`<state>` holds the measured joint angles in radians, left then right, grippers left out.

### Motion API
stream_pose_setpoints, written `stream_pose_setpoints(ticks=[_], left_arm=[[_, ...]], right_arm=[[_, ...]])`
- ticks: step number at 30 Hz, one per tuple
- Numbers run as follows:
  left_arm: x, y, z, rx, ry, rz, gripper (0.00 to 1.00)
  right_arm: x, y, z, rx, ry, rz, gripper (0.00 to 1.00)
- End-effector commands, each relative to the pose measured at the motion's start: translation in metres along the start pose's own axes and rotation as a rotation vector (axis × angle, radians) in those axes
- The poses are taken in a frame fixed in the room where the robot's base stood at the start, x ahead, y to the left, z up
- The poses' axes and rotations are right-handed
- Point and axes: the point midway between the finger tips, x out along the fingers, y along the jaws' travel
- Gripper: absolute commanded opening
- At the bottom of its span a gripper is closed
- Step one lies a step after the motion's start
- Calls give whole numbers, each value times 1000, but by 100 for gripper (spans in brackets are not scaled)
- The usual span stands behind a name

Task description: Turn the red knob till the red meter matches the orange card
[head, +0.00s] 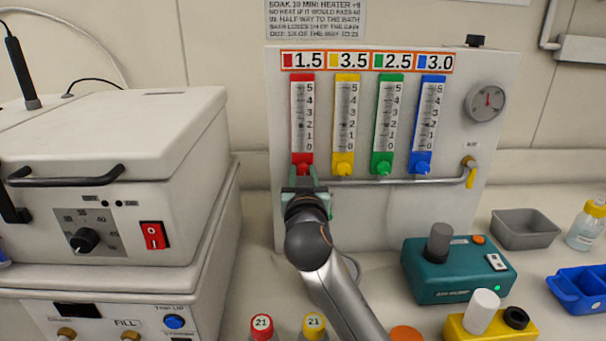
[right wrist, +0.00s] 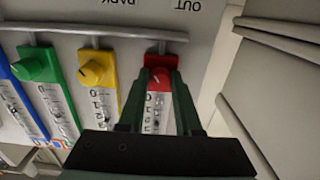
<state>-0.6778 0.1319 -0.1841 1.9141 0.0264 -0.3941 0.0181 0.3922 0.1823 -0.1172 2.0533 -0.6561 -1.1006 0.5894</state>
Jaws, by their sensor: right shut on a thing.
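The red meter (head: 302,115) is the leftmost of the upright meters on the pale panel. A small dark mark in its tube seems level with about 2, but it is too small to read exactly. The orange-edged card (head: 368,61) above the meters shows 1.5 beside a red square. My right gripper (head: 303,182) is at the foot of the red meter. In the right wrist view its green fingers are shut on the red knob (right wrist: 158,74), one on each side. In the head view the gripper partly hides the knob. My left gripper is not in view.
The yellow knob (head: 343,169) and yellow meter (head: 345,110) stand close to the right, then green and blue ones. A white machine (head: 110,170) stands at left, a teal pump (head: 455,268) at lower right.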

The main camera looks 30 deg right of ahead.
Motion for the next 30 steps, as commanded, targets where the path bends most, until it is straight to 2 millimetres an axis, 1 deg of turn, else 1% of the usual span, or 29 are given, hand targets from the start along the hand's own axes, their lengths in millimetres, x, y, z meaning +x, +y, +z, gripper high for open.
stream_pose_setpoints(ticks=[11,17,23,30], left_arm=[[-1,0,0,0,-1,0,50],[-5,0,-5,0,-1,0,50],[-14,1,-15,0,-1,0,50],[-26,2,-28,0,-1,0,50]], right_arm=[[0,0,-1,-5,0,0,0],[0,0,-2,-58,0,0,0],[0,0,-4,-183,0,0,0],[0,1,-4,-368,-1,1,0]])
